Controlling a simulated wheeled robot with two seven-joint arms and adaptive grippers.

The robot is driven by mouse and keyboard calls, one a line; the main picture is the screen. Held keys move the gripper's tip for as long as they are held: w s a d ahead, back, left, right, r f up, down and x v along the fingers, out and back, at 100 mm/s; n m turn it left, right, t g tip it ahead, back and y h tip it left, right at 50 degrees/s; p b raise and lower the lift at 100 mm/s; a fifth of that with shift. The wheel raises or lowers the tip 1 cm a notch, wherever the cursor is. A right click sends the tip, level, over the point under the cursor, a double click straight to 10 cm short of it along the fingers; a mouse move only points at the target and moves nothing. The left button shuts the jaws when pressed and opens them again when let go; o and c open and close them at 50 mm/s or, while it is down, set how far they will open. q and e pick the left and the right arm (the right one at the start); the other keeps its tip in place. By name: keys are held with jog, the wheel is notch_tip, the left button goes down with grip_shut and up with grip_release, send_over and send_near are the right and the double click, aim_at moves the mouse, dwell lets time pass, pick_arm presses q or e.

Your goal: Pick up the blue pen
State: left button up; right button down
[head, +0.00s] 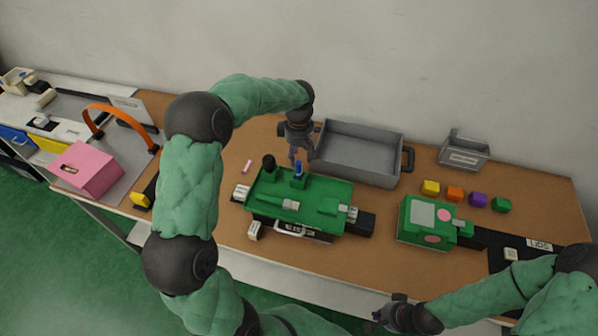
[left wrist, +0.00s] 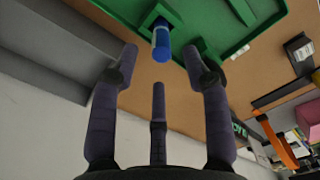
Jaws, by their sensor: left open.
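The blue pen (head: 298,168) stands upright in a holder on the green board (head: 315,190) in the middle of the table. It also shows in the left wrist view (left wrist: 161,42), just beyond and between the open fingertips. My left gripper (head: 296,155) points down above and just behind the pen, open and empty; in the left wrist view its fingers (left wrist: 162,65) are spread apart with nothing between them. My right gripper (head: 382,314) is at the table's front edge, far from the pen; I cannot tell its finger opening.
A grey tray (head: 360,155) stands right behind the green board. A black knob (head: 269,163) rises left of the pen. A pink piece (head: 247,166) lies to the left. A green box (head: 428,222) and several coloured cubes (head: 455,193) are to the right.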

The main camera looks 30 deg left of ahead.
aim_at(299, 163)
pick_arm(q)
jog(key=shift+f, duration=2.65)
jog(key=c, duration=0.9)
